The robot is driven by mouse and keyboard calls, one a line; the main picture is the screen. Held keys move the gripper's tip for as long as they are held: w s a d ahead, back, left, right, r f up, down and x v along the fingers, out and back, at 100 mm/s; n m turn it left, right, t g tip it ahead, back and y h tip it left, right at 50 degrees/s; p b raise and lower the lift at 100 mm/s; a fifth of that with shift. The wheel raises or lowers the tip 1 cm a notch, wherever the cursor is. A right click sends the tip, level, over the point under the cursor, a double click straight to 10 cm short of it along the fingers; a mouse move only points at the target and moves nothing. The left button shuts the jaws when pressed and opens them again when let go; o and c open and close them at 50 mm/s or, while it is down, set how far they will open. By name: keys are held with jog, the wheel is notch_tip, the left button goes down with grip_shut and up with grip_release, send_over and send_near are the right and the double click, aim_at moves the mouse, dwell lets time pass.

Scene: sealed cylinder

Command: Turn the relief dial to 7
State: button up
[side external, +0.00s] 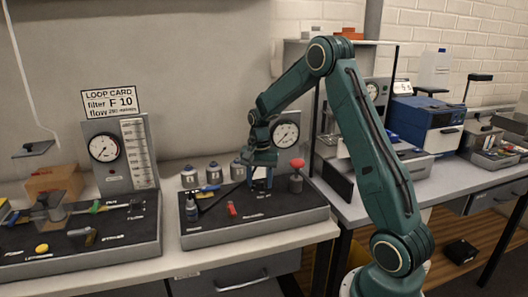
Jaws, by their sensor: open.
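My gripper (262,168) points down over the back right part of the dark panel (275,224), next to a round white gauge (286,133) on an upright backplate. It is open. I cannot make out which part is the relief dial, and no number 7 is readable. A grey post with a red knob (297,164) stands just right of the gripper. Several small grey canisters (214,172) stand left of it.
Another panel with a gauge (104,147), a yellow knob (41,248) and a card (110,103) reading "LOOP CARD" is left. A blue machine (425,122) stands on the right bench.

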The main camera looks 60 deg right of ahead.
jog(key=shift+c, duration=0.5)
jog(key=c, duration=0.9)
jog(key=shift+n, duration=0.3)
jog(key=n, duration=1.3)
jog(key=o, duration=1)
